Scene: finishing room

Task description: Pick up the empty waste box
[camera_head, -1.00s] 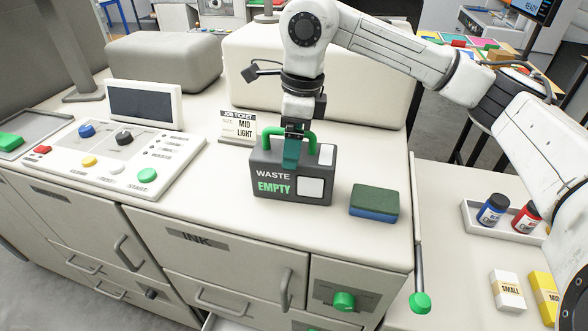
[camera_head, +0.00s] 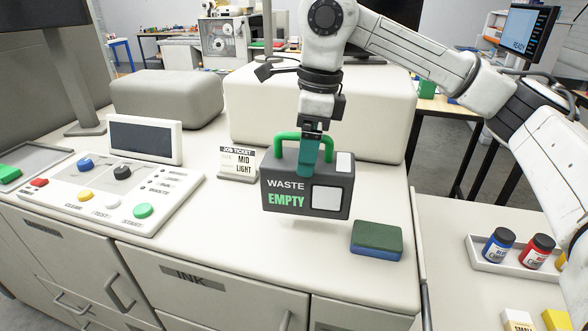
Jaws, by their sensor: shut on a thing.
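The waste box (camera_head: 287,197) is dark grey with a green handle, white panels and the words WASTE and EMPTY on its front. It hangs a little above the white counter, slightly tilted, with a faint shadow under it. My gripper (camera_head: 309,160) points down and is shut on the box's green handle.
A green and blue sponge block (camera_head: 376,240) lies on the counter just right of the box. A job ticket stand (camera_head: 237,162) is close on the left, beyond a control panel (camera_head: 98,190). A tray of ink bottles (camera_head: 515,253) stands at right.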

